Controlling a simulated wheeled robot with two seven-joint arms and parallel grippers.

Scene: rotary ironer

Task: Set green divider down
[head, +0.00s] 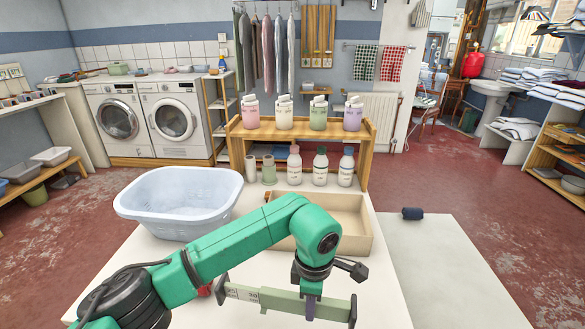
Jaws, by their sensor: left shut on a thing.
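The green divider (280,303) is a long, pale green bar with small number labels near its left end. It spans crosswise above the white table (385,305), near the bottom of the head view. My left gripper (310,306) is shut on it, right of its middle, pointing down. Whether the divider touches the table I cannot tell. A shallow, light wooden tray (362,240) lies just behind it, partly hidden by my green left arm. My right gripper is not in view.
A pale blue laundry basket (180,212) stands left of the tray. A wooden shelf (362,150) with several bottles stands behind. A dark blue roll (412,213) lies at right on a pale surface that is otherwise clear. A small red item (206,290) shows beside my arm.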

